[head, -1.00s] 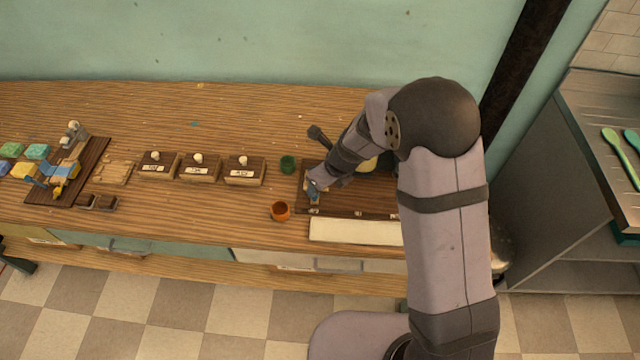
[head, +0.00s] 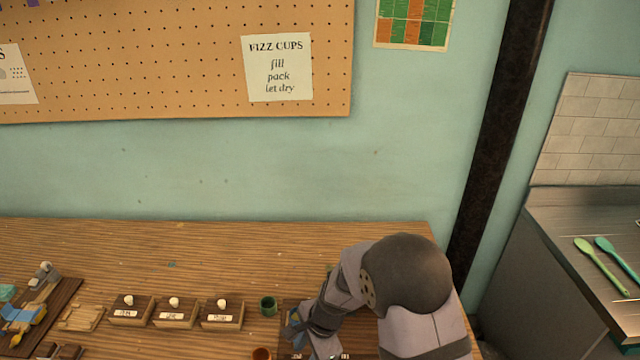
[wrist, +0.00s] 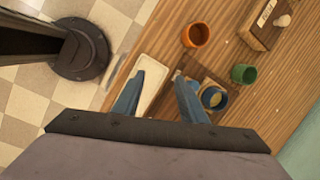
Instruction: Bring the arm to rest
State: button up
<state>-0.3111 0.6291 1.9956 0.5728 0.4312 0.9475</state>
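My gripper (wrist: 157,95) shows in the wrist view with its two blue fingers spread wide apart. Nothing is held between them. Beneath and beyond the fingers are a long white tray (wrist: 153,72) and a dark wooden board (wrist: 222,84). A round cup with yellowish contents (wrist: 213,98) is on the board, partly hidden by the right finger. In the head view my gripper (head: 296,326) is low at the picture's bottom, over the board, with my bent arm hiding much of that area.
A green cup (head: 268,305) and an orange cup (head: 262,353) stand left of my gripper. Several labelled, knobbed boxes (head: 175,312) stand farther left. A dark post (head: 500,140) and a metal counter (head: 585,225) are at the right. The back of the wooden bench (head: 200,245) is clear.

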jog(key=s+d+r+n+g+h, duration=0.1)
jog(key=s+d+n+g, duration=0.1)
jog(key=s+d+n, duration=0.4)
jog(key=s+d+n+g+h, duration=0.1)
jog(key=s+d+n+g, duration=0.1)
jog(key=s+n, duration=0.65)
jog(key=s+d+r+m+t+h, duration=0.1)
jog(key=d+r+t, duration=0.2)
jog(key=d+r, duration=0.7)
jog(key=shift+s+d, duration=0.2)
jog(key=shift+s, duration=0.15)
